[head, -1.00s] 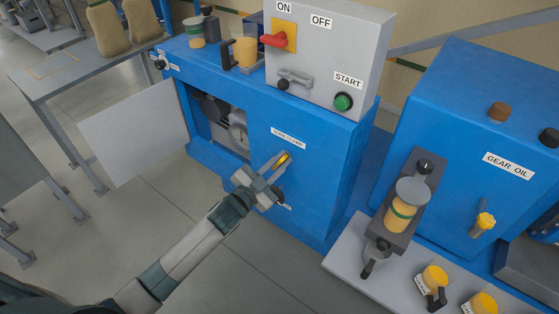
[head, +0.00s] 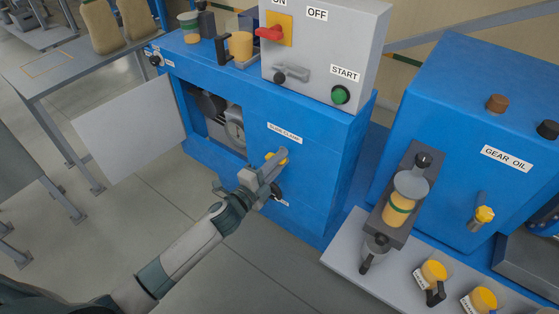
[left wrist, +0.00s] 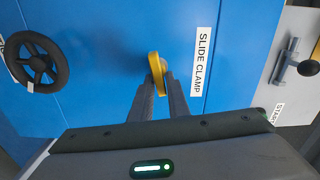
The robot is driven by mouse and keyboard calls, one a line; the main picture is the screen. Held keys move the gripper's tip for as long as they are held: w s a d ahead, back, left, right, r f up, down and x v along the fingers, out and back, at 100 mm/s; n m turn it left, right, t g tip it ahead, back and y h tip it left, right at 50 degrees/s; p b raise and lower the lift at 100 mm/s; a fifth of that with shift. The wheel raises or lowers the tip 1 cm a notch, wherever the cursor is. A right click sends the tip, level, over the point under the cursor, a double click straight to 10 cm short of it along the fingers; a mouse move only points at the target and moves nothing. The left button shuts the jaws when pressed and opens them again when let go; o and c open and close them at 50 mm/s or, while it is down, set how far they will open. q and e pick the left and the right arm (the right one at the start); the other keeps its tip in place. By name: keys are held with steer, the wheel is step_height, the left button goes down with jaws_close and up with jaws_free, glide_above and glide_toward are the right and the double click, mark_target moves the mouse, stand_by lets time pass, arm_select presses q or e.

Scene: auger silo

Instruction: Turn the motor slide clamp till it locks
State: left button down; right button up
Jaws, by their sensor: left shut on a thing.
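The slide clamp is a small yellow handle (head: 283,156) on the blue front of the machine, just under the SLIDE CLAMP label (head: 285,133). My left gripper (head: 275,164) reaches it from the lower left and is shut on it. In the left wrist view the yellow handle (left wrist: 155,66) stands between my left fingertips (left wrist: 160,82), and the label (left wrist: 201,60) is to its right. The fingers hide part of the handle, and I cannot tell whether it is locked. My right gripper is not in view.
A black handwheel (left wrist: 36,61) is near the clamp, partly behind my gripper in the head view. Left of the clamp is an opening (head: 218,118) with an open grey door (head: 130,128). The grey control box (head: 330,50) stands above. The floor in front is clear.

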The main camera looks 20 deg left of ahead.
arm_select(q)
steer(key=shift+f+m, duration=0.2)
steer(key=shift+m, duration=0.4)
steer(key=shift+a+m, duration=0.1)
steer(key=shift+m, duration=0.2)
steer(key=c, duration=1.8)
jaws_free()
steer(key=shift+c, duration=0.2)
steer(key=shift+s, duration=0.1)
steer(key=b+v, duration=0.5)
steer(key=v, duration=1.2)
steer(key=shift+a+r, duration=0.1)
